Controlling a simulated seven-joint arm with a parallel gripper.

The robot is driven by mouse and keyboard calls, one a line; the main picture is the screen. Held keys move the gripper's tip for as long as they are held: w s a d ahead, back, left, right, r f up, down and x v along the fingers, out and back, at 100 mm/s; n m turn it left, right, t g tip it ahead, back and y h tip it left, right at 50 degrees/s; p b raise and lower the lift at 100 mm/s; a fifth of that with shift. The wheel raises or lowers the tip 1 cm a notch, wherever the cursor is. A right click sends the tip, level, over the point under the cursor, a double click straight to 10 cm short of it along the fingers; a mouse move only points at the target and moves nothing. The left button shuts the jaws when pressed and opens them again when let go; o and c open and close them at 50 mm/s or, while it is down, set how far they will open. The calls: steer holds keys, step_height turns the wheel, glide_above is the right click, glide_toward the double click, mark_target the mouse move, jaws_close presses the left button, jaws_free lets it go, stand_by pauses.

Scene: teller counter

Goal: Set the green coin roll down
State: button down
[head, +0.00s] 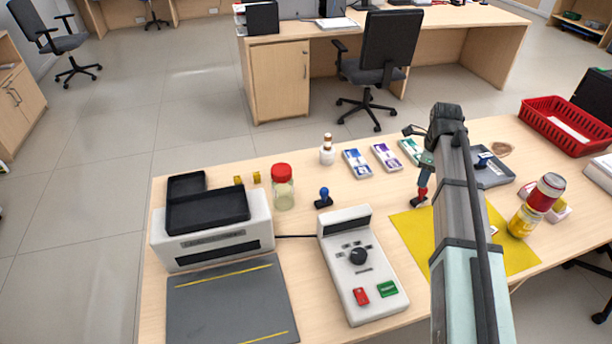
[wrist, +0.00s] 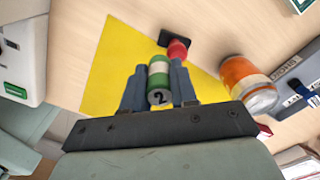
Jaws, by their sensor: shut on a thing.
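My gripper (wrist: 159,84) is shut on the green coin roll (wrist: 159,66), a green cylinder with a pale band and a "2" on its near end. One blue-grey finger is on each side of it. In the wrist view the roll is seen against the yellow mat (wrist: 112,52); whether it touches the mat I cannot tell. The mat also shows in the head view (head: 408,226), partly behind my arm. In the head view the roll cannot be made out clearly.
A red stamp (wrist: 177,48) with a black base is close beyond the roll. An orange jar-like thing (wrist: 243,76) is to its right. In the head view, a counting device (head: 349,284) stands left of the mat and a red basket (head: 568,143) at far right.

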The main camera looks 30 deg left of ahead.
steer(key=s+a+n, duration=0.2)
steer(key=a+n, duration=0.1)
steer(key=a, duration=1.6)
steer(key=s+a+n, duration=0.2)
steer(key=a+n, duration=0.2)
steer(key=a, duration=1.5)
steer(key=shift+f, duration=4.8)
steer(key=shift+f, duration=0.1)
steer(key=c, duration=0.9)
jaws_free()
step_height(320, 180, up, 12)
steer(key=shift+r, duration=0.15)
